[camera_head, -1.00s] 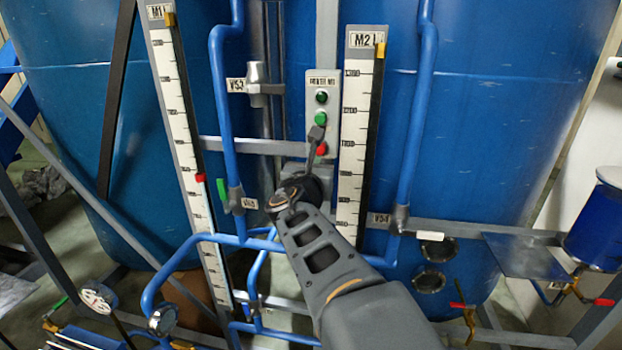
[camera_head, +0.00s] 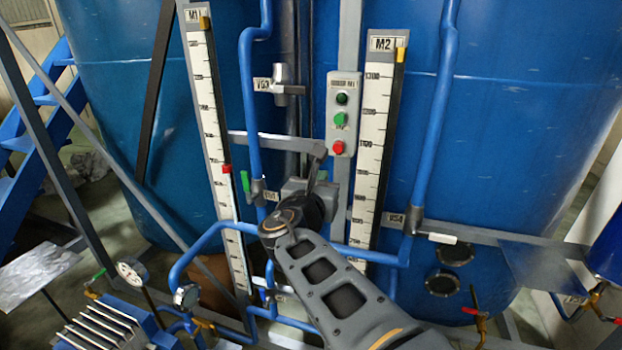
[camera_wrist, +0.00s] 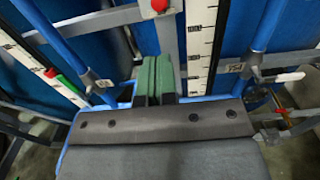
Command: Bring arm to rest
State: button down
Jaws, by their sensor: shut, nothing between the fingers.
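My gripper (camera_head: 317,160) is at the end of the arm, in front of the frame between the M1 and M2 gauges. In the wrist view its two green fingers (camera_wrist: 153,78) lie together, shut and empty. The button box (camera_head: 342,113) with a dark lamp, a green button (camera_head: 340,119) and a red button (camera_head: 338,147) is just above and to the right of my gripper, which appears apart from it. The red button shows at the top of the wrist view (camera_wrist: 159,5). The arm partly hides the pipes behind it.
The M1 gauge (camera_head: 207,110) and M2 gauge (camera_head: 375,130) stand either side before large blue tanks (camera_head: 500,120). Blue pipes (camera_head: 250,100) and valves run close around the arm. A pressure gauge (camera_head: 131,271) and a finned blue unit (camera_head: 105,330) are at lower left.

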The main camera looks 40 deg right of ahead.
dwell(0.3)
jog(key=s+a+f+m+g+y, duration=0.3)
jog(key=f+m+g+y, duration=0.2)
jog(key=f+m, duration=0.85)
jog(key=a+f+m+y, duration=0.2)
jog(key=a+m+y, duration=0.3)
jog(key=a, duration=0.3)
jog(key=a+f+m+y, duration=0.2)
jog(key=a+m+y, duration=0.3)
jog(key=a, duration=0.4)
jog(key=shift+s+m, duration=0.4)
jog(key=shift+m, duration=0.15)
